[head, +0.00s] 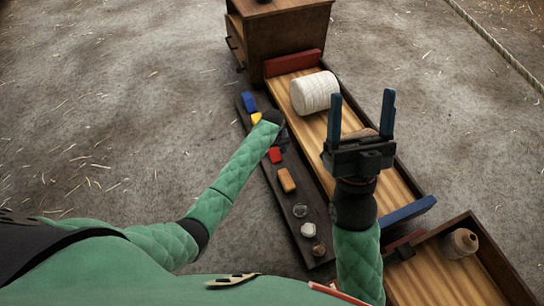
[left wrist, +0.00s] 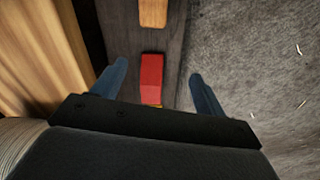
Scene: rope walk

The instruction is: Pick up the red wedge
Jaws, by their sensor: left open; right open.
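In the left wrist view the red wedge (left wrist: 152,75) lies between the two blue fingers of my open left gripper (left wrist: 160,75), with a gap on each side. I cannot tell how high the fingers are above the board. In the head view the left fingers are mostly hidden behind my wrist. My right gripper (head: 362,115) is open and empty, its fingers pointing up the picture over the wooden tray.
On the board are a blue block (head: 249,101), a yellow piece (head: 256,118), an orange block (head: 287,180) and several small lumps. A long wooden tray (head: 400,187) beside it holds a white rope spool (head: 314,92). A brown cabinet (head: 285,32) stands behind. Floor at left is clear.

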